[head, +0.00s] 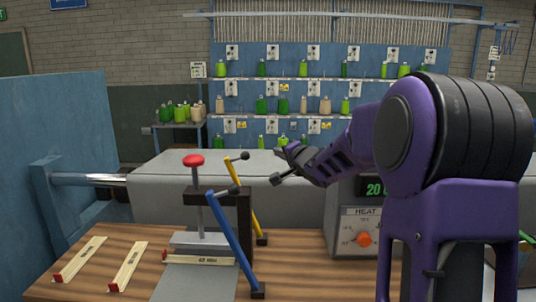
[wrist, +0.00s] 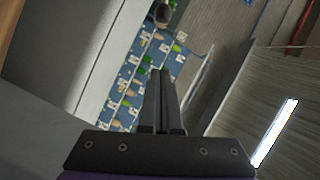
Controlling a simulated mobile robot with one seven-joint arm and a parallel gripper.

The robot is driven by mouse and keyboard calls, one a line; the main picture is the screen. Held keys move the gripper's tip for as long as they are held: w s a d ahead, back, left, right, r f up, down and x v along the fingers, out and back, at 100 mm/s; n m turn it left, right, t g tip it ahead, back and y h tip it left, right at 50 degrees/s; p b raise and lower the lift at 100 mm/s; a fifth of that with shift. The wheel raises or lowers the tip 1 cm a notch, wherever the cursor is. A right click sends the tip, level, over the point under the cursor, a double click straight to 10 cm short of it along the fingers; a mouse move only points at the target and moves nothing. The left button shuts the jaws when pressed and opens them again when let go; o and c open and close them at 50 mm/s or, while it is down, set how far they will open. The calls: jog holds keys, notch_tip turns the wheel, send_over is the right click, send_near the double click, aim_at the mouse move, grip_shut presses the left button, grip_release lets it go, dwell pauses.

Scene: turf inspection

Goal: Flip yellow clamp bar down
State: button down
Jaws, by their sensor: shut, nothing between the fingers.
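The yellow clamp bar (head: 251,211) stands raised on the workbench, its top leaning a little left, with a black knob (head: 244,156) at its upper end. A blue bar (head: 229,238) stands raised in front of it, also with a black handle. Both are beside a dark press frame with a red knob (head: 193,160). My gripper (head: 279,179) is in the air to the right of the yellow bar, apart from it in the picture. In the wrist view its fingers (wrist: 161,75) are together and hold nothing. The yellow bar cannot be made out there.
Pale wooden strips (head: 80,260) lie on the left of the wooden bench (head: 55,290). A heat control box (head: 363,222) with a green display stands at the right. Bottle shelves (head: 300,77) are far back.

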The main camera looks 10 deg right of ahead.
jog(key=w+a+f+b, duration=0.2)
jog(key=w+a, duration=0.3)
jog(key=w, duration=0.4)
jog(key=shift+f, duration=0.5)
jog(key=shift+a, duration=0.15)
